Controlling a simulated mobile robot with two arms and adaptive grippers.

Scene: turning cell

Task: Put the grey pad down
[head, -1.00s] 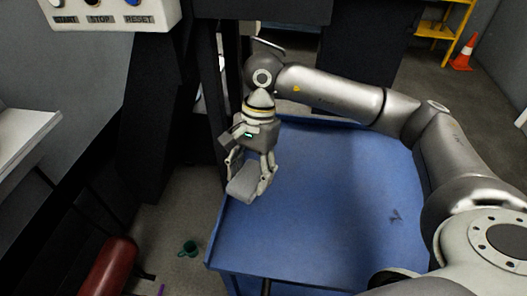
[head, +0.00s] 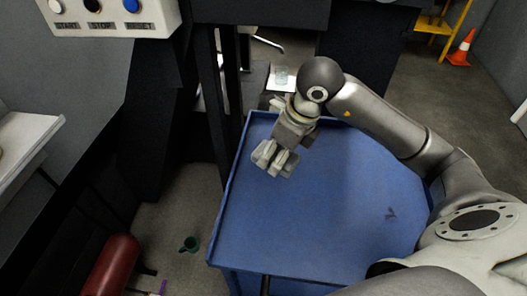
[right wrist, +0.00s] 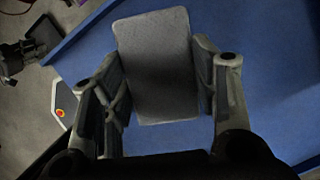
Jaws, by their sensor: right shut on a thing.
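The grey pad (right wrist: 155,65) is a flat rounded rectangle. In the right wrist view it sits between the two fingers of my right gripper (right wrist: 168,88), which is shut on it. In the head view my right gripper (head: 274,160) is over the far left part of the blue tray-topped cart (head: 320,225); the pad is hard to make out there among the fingers. Blue surface shows behind the pad in the wrist view, but I cannot tell how high above it the pad is. My left gripper is not in view.
The blue top has a raised rim and is bare apart from a small dark mark (head: 391,214). A panel with buttons (head: 110,15) is at the upper left. An orange cone (head: 460,48) stands far right.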

